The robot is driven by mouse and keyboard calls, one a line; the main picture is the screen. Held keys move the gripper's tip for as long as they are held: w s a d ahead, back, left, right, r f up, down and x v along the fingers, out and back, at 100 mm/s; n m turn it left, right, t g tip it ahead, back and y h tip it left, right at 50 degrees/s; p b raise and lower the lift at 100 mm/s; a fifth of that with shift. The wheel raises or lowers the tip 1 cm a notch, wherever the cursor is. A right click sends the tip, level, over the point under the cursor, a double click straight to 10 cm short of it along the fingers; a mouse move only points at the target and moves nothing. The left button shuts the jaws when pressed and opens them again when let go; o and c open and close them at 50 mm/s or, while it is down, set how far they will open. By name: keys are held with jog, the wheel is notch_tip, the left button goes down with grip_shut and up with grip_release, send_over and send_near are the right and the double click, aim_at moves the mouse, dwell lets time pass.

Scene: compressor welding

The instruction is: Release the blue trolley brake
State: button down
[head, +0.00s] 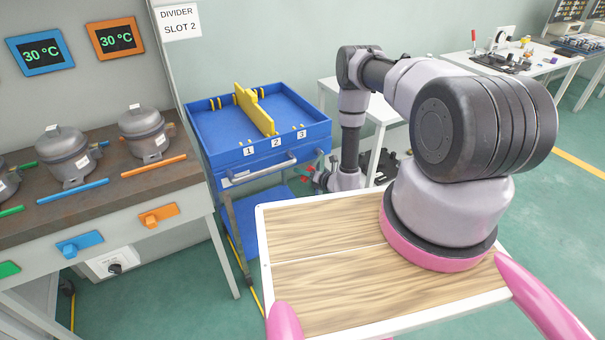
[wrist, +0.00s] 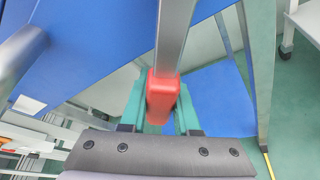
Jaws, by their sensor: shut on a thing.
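The blue trolley (head: 212,135) stands left of centre in the head view, with a yellow divider (head: 252,108) in its tray and slot labels 1, 2 and 3 on its front. In the wrist view the red brake handle (wrist: 162,92) sits at the lower end of a grey metal bar. My gripper (wrist: 160,118) has its teal fingers on either side of the red handle and is shut on it. In the head view my gripper (head: 312,176) is small and partly hidden at the trolley's right side, below the tray.
A bench (head: 120,185) with several grey compressors and coloured bars is at the left. My wooden-topped base fills the lower middle. White tables (head: 385,108) stand behind my arm. Trolley legs and a blue lower shelf (wrist: 215,100) are close around the gripper. Green floor is clear at right.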

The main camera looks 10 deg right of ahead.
jog(key=shift+d, duration=0.1)
dwell(0.3)
jog(key=shift+w+d+f+n+t+h, duration=0.1)
jog(key=shift+w+d+f+n+h, duration=0.15)
jog(key=shift+d+f+n+h, duration=0.4)
jog(key=shift+w+d+f+n+t+h, duration=0.15)
jog(key=shift+w+d+n+h, duration=0.25)
jog(key=shift+d+n, duration=0.6)
jog(key=shift+w+d+f+n+t+h, duration=0.15)
jog(key=shift+d+f+n+h, duration=0.25)
jog(key=shift+d+n+h, duration=0.4)
jog(key=shift+d, duration=0.1)
jog(key=c, duration=0.6)
grip_release()
jog(key=shift+c, duration=0.2)
jog(key=v, duration=1)
jog(key=shift+s+d+r, duration=0.25)
jog(key=shift+d, duration=0.05)
